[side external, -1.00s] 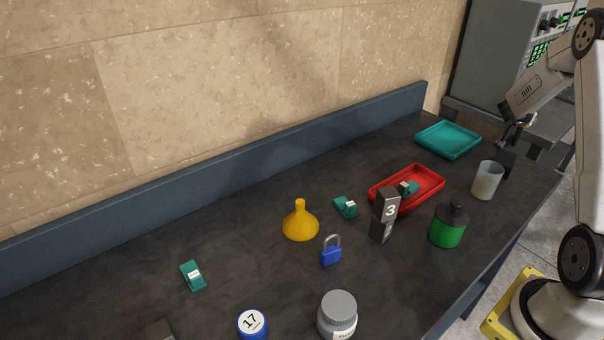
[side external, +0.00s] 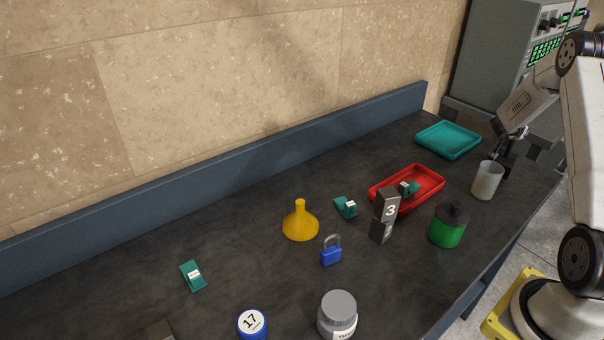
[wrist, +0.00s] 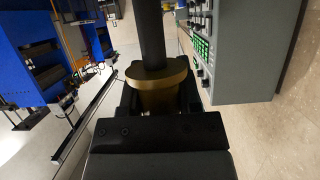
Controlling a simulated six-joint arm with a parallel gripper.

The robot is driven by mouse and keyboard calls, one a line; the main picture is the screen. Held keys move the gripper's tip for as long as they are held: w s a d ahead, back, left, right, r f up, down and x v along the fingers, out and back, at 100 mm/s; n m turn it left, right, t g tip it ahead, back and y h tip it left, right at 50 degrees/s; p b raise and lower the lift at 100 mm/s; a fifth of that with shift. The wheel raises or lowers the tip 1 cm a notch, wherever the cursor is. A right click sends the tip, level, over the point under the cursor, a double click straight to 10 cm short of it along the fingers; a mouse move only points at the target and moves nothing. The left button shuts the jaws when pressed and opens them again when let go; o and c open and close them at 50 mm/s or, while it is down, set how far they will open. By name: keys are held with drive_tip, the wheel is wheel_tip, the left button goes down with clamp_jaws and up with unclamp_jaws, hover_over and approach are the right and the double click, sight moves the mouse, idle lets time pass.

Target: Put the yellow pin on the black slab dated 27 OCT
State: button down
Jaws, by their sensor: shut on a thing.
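My gripper (side external: 500,154) is low at the bench's far right end, just behind a whitish cup (side external: 487,181). In the wrist view, my gripper (wrist: 156,100) is shut on a brass-coloured, flanged piece (wrist: 157,76) with a dark rod running from it. I cannot tell whether this is the yellow pin. A yellow funnel-shaped object (side external: 300,223) stands mid-bench. A dark block (side external: 159,331) is cut off at the bottom edge. No 27 OCT date is readable on any slab.
A red tray (side external: 428,178) holds a small teal item. A teal tray (side external: 448,140) lies beyond it. A grey numbered block (side external: 386,214), green jar (side external: 447,228), blue padlock (side external: 331,254) and grey jar (side external: 338,316) stand nearby. The left bench is mostly clear around a teal labelled clip (side external: 193,275).

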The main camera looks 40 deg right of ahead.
drive_tip(key=shift+f, duration=0.1)
drive_tip(key=shift+c, duration=1.5)
unclamp_jaws()
drive_tip(key=shift+a+r, duration=0.4)
drive_tip(key=shift+a, duration=0.2)
drive_tip(key=shift+v, duration=1)
drive_tip(key=shift+d+r, duration=0.15)
drive_tip(key=shift+r, duration=3.25)
